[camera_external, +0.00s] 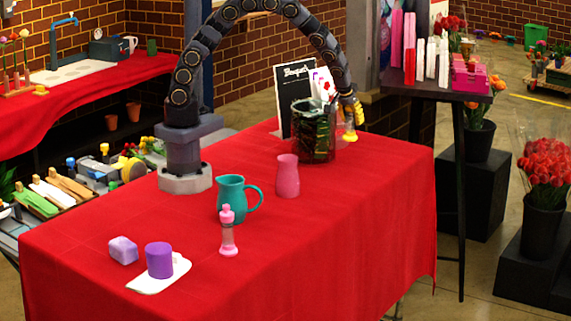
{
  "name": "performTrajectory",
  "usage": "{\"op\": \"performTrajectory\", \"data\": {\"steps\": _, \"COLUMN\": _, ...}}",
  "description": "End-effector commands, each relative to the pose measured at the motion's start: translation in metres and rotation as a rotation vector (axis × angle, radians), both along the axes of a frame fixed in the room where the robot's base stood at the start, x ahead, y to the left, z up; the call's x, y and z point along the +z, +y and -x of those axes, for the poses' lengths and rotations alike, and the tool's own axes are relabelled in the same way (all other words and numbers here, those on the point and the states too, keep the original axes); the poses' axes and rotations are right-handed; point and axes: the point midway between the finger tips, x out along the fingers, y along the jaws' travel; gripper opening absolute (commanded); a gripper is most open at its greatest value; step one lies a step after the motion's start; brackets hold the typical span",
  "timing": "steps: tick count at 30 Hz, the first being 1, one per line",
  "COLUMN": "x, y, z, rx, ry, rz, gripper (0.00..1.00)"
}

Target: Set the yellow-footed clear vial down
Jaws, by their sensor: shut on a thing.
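The yellow-footed clear vial (350,136) is at the back right of the red table, beside the dark patterned container. Its yellow foot points down and it looks about upright. My gripper (350,112) comes down from above and is shut on the vial's upper part. The gripper hides much of the vial. I cannot tell whether the foot touches the tablecloth or hangs just above it.
The dark patterned container (313,132) and a black sign (292,95) stand just left of the gripper. A pink vase (287,177), teal pitcher (231,197), pink-footed vial (228,236), purple cylinder (159,260) and lilac block (123,250) stand farther forward. The table's right front is clear.

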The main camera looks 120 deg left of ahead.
Motion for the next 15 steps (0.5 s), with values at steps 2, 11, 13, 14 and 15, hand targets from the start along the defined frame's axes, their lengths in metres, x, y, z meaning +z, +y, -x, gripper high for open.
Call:
{"op": "performTrajectory", "data": {"steps": 2, "x": 0.004, "y": -0.026, "z": 0.007, "rx": -0.030, "ry": 0.003, "rz": -0.004, "gripper": 0.00}}
{"op": "performTrajectory", "data": {"steps": 11, "x": 0.012, "y": -0.091, "z": 0.060, "rx": -0.060, "ry": 0.001, "rz": -0.008, "gripper": 0.00}}
{"op": "performTrajectory", "data": {"steps": 13, "x": 0.014, "y": -0.098, "z": 0.072, "rx": -0.056, "ry": -0.003, "rz": -0.009, "gripper": 0.00}}
{"op": "performTrajectory", "data": {"steps": 14, "x": 0.014, "y": -0.101, "z": 0.078, "rx": -0.053, "ry": -0.003, "rz": -0.009, "gripper": 0.00}}
{"op": "performTrajectory", "data": {"steps": 15, "x": 0.015, "y": -0.103, "z": 0.085, "rx": -0.049, "ry": -0.002, "rz": -0.009, "gripper": 0.00}}
